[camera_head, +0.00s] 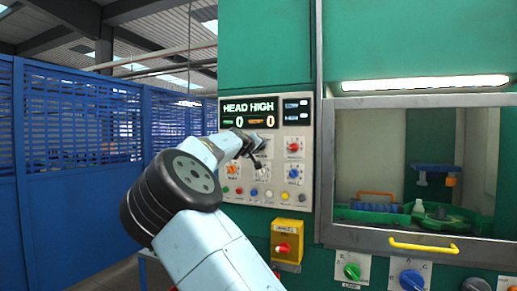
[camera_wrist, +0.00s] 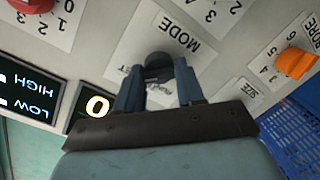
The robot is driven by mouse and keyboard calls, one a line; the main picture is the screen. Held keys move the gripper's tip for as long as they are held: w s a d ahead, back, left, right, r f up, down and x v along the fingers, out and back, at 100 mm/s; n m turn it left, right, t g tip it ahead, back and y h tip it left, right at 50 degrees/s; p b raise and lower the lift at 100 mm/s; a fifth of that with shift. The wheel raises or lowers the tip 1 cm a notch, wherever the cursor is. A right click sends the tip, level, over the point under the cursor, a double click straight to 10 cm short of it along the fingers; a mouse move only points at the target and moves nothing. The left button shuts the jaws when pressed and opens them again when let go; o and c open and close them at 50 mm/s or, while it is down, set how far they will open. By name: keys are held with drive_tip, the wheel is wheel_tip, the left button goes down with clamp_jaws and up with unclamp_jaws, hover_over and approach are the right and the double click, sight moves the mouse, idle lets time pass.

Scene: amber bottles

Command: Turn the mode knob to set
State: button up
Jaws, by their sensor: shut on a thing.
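The mode knob (camera_wrist: 158,66) is a dark round knob on a white label plate marked MODE, seen upside down in the wrist view. My gripper (camera_wrist: 157,80) has its two blue fingers on either side of the knob, shut on it. Some small lettering beside the knob, partly ending in "SET", is half covered by the fingers, and I cannot tell where the knob points. In the head view my gripper (camera_head: 255,148) is at the control panel (camera_head: 303,215), and the knob is hidden behind it.
An orange knob (camera_wrist: 296,62) and a red knob (camera_wrist: 32,4) are near the fingers. Several coloured buttons and a yellow box with a red switch (camera_head: 287,243) are lower. A glazed window (camera_head: 410,170) is at right, blue fencing (camera_head: 85,150) at left.

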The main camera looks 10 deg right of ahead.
drive_tip(key=shift+f, duration=0.2)
drive_tip(key=o, duration=1)
drive_tip(key=shift+r, duration=0.15)
drive_tip(key=v, duration=1.3)
drive_tip(key=shift+s+a, duration=0.15)
drive_tip(key=shift+s, duration=0.2)
